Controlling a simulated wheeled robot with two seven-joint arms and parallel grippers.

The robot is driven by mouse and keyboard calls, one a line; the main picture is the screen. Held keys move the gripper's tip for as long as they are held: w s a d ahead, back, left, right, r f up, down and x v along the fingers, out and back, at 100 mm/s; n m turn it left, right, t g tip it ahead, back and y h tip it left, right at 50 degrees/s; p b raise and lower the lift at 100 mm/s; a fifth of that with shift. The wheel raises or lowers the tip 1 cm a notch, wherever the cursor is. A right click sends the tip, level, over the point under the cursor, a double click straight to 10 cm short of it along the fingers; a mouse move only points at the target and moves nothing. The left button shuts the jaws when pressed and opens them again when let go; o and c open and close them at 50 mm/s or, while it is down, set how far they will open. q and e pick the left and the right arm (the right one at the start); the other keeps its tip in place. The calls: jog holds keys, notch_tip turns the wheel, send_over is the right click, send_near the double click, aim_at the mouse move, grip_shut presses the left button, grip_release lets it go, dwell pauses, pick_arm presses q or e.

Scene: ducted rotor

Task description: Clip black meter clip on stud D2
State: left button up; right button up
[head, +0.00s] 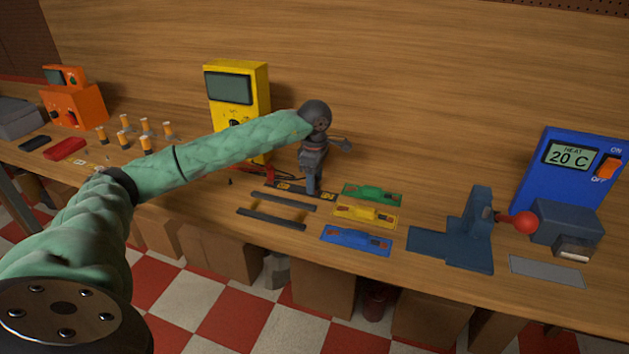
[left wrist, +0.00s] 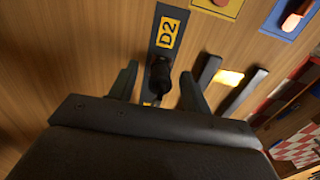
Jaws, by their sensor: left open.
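My left gripper (head: 313,188) points down over the dark plate with yellow labels (head: 288,187), in front of the yellow meter (head: 237,95). In the left wrist view, the left gripper (left wrist: 159,74) is open, with a finger on each side of a small black piece (left wrist: 160,73). This piece stands on the dark plate by the yellow D2 label (left wrist: 168,33). It looks like the black meter clip, covering the stud beneath, but I cannot tell for sure how it sits. Gaps show between it and the fingers. My right gripper is not in view.
Two dark bars (head: 272,219) lie in front of the plate. Green (head: 372,194), yellow (head: 366,216) and blue (head: 356,240) trays lie to its right, then a dark blue press (head: 470,235) with a red knob. Several orange-topped posts (head: 146,140) stand at left.

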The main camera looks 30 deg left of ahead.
pick_arm(q)
notch_tip(320, 180, up, 7)
jog(key=shift+r+b, duration=0.2)
jog(key=shift+b, duration=0.65)
